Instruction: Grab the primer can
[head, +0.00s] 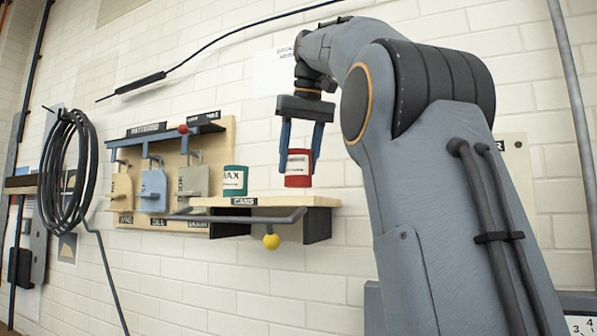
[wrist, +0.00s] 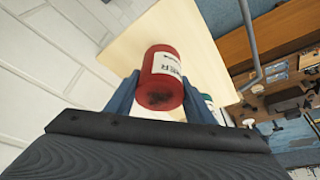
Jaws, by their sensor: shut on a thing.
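The primer can (head: 298,181) is red with a white label; in the wrist view (wrist: 159,91) part of the label reads "MER". My gripper (head: 299,158) has its two blue fingers on either side of the can and is shut on it. The gripper also shows in the wrist view (wrist: 163,98). In the head view the can is above the right part of the wooden shelf (head: 318,202) labelled "CANS". I cannot tell whether its base touches the shelf.
A green can (head: 235,181) stands on the shelf left of the primer can. A grey rail with a yellow ball (head: 271,241) runs along the shelf front. Left of it is a board with hanging templates (head: 153,190). A black cable coil (head: 68,170) hangs at far left.

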